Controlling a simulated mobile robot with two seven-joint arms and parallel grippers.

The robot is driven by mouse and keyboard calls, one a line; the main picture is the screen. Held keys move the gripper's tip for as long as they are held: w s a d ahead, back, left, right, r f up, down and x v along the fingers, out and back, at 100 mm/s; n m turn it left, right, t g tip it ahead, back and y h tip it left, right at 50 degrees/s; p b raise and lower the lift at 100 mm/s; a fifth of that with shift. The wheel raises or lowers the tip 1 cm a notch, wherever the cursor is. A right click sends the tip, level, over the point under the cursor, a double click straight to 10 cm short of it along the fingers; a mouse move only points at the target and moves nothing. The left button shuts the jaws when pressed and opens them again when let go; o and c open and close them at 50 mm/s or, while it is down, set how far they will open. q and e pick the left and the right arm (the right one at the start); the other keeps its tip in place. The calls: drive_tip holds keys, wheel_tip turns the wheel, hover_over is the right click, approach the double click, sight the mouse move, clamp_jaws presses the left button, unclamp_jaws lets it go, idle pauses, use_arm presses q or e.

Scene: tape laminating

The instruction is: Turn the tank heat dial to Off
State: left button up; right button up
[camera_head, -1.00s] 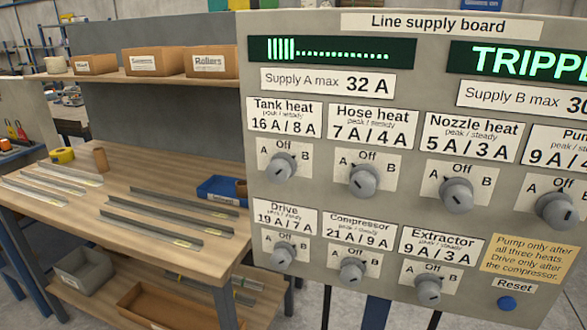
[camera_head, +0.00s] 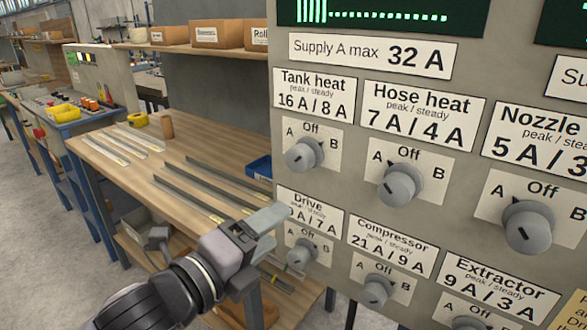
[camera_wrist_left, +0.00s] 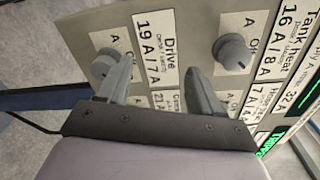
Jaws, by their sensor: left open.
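The tank heat dial (camera_head: 304,154) is a grey round knob on a white plate marked A, Off and B, under the label "Tank heat 16 A / 8 A". I cannot tell for certain which mark it points at. My left gripper (camera_head: 282,226) is open, below and left of this dial, in front of the drive label. In the left wrist view, the open fingers of the left gripper (camera_wrist_left: 160,78) point at the board. The tank heat dial (camera_wrist_left: 233,53) shows there beyond the right finger, apart from it. My right gripper is not in view.
The drive dial (camera_head: 301,254) sits just below the gripper and the hose heat dial (camera_head: 400,185) to the right of the tank heat dial. A wooden workbench (camera_head: 150,158) with metal strips and a blue bin (camera_head: 259,168) stands left of the board.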

sight(294, 163)
use_arm(q)
wheel_tip(294, 163, up, 9)
drive_tip(key=s+m+b, duration=0.1)
drive_tip(key=s+m, duration=0.2)
drive_tip(key=m, duration=1.1)
drive_tip(key=shift+t, duration=0.4)
drive_tip(key=shift+r+p+x, duration=0.2)
drive_tip(key=shift+p+x, duration=0.1)
drive_tip(key=shift+x, duration=3.25)
drive_tip(key=shift+w+a, duration=0.1)
drive_tip(key=shift+a, duration=0.05)
drive_tip(key=c, duration=1.1)
